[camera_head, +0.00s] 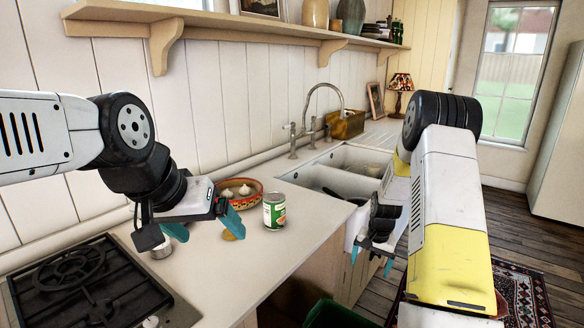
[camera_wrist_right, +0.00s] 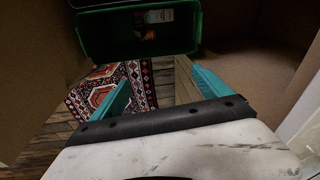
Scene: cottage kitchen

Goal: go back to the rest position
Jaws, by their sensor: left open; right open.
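My left gripper (camera_head: 203,226) is open and empty, low over the worktop to the left of a green-labelled can (camera_head: 275,211). My right gripper (camera_head: 370,256) is open and empty, in front of the sink cabinet and below worktop height. In the right wrist view its teal fingers (camera_wrist_right: 160,92) stand apart with nothing between them. The rug and wooden floor show beyond them.
The worktop (camera_head: 290,241) holds a gas hob (camera_head: 85,283), a bowl with garlic (camera_head: 240,192) and a small yellowish item (camera_head: 234,232). A green bin (camera_wrist_right: 138,37) stands on the floor with something in it. The sink (camera_head: 345,170) is behind my right arm.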

